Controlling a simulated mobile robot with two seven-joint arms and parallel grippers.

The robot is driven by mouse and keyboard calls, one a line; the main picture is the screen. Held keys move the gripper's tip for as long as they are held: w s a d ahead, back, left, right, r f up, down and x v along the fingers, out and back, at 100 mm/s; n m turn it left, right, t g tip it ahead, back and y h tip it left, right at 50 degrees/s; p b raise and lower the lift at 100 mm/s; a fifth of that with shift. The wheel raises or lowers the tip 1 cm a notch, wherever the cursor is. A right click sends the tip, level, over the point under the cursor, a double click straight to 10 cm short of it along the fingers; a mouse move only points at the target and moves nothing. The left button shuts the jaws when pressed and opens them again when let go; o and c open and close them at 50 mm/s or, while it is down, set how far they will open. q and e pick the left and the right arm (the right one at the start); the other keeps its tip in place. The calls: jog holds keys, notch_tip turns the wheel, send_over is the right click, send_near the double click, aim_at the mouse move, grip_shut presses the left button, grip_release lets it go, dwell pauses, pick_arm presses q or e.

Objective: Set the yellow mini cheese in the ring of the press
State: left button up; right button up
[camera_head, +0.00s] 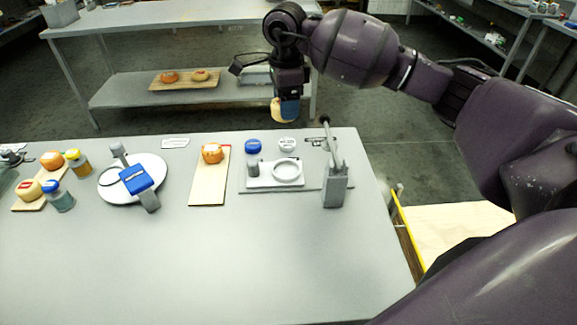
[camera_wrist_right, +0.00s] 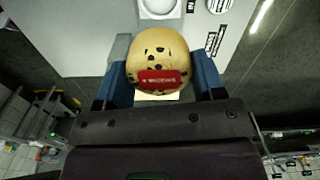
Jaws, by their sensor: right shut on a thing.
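My right gripper (camera_head: 284,110) is shut on the yellow mini cheese (camera_head: 277,110) and holds it up past the far edge of the grey table. In the right wrist view the cheese (camera_wrist_right: 158,48) is a rounded yellow piece with dark specks and a red label, between two blue fingers. The press stands at the table's right end, with an upright lever post (camera_head: 335,188). Its white ring (camera_head: 287,180) lies on the base plate and looks empty. The gripper is apart from the ring, beyond it in the head view. My left gripper is not in view.
A blue-lidded jar (camera_head: 253,147) and a white round piece (camera_head: 286,144) stand behind the ring. A wooden board (camera_head: 208,190) with an orange cheese (camera_head: 212,153) lies to its left. Farther left are a white round plate (camera_head: 120,192), jars and more cheeses. The front table is clear.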

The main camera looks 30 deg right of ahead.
notch_tip(320, 180, down, 12)
jog(key=shift+s+d+f, duration=0.1)
jog(key=shift+d+f, duration=0.05)
jog(key=shift+f, duration=0.85)
notch_tip(320, 180, down, 4)
jog(key=shift+r, duration=0.1)
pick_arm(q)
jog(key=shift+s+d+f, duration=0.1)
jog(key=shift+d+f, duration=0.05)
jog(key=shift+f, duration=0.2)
